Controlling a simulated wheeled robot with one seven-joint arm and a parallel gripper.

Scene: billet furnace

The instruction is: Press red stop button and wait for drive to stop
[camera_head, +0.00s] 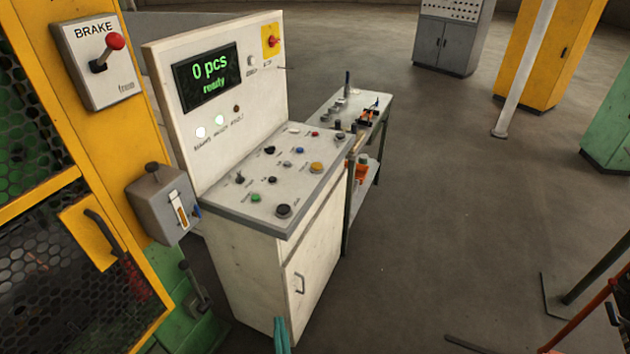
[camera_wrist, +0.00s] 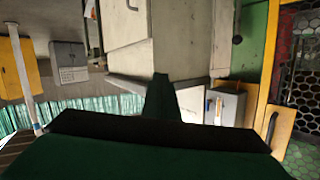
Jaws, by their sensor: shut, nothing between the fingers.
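The control console (camera_head: 216,219) has a sloping panel with several buttons. Another red button (camera_head: 315,134) is at the far end. A red knob on a yellow plate (camera_head: 272,41) is on the upright board. The button labels are too small to read. The display (camera_head: 207,77) reads "0 pcs ready". My gripper (camera_head: 281,325) shows as a teal tip low in front of the cabinet, below and apart from the panel. In the wrist view my gripper (camera_wrist: 161,82) is shut and empty.
A yellow guard frame with a BRAKE lever (camera_head: 112,44) and a grey box (camera_head: 162,205) stands left of the console. A small bench (camera_head: 376,128) with tools adjoins its far side.

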